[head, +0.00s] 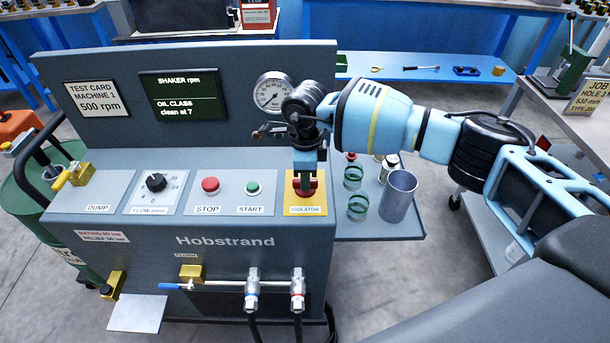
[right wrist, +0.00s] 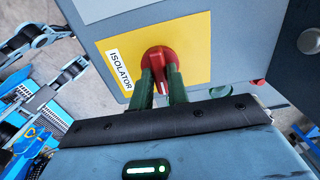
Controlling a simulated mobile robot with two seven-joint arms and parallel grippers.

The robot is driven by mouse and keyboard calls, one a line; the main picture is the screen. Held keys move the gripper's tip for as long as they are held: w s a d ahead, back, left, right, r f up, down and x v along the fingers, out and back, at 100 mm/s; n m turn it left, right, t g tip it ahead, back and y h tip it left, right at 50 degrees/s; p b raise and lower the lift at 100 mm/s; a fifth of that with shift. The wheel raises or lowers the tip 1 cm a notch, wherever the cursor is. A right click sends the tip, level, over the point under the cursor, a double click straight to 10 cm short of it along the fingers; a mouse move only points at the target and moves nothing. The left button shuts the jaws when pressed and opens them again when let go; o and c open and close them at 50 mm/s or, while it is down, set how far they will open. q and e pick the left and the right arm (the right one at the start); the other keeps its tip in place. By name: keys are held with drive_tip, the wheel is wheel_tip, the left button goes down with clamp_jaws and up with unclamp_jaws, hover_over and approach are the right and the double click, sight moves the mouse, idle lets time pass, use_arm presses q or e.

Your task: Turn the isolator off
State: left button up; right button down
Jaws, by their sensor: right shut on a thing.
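The isolator is a red rotary knob (right wrist: 160,64) on a yellow plate (head: 318,207) labelled ISOLATOR, at the right end of the grey Hobstrand machine's sloping panel. My right gripper (head: 306,185) comes down on the knob from above in the head view. In the right wrist view its two green fingers (right wrist: 161,85) stand on either side of the knob's red handle, shut on it. The fingers hide part of the knob in the head view. My left gripper is in neither view.
Left of the isolator on the panel are a green START button (head: 254,188), a red STOP button (head: 210,186), a black flow knob (head: 156,182) and a yellow DUMP valve (head: 75,175).

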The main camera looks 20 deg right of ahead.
idle(0.3)
drive_tip(key=c, duration=1.4)
unclamp_jaws()
drive_tip(key=shift+o, duration=0.2)
drive_tip(key=shift+r, duration=3.9)
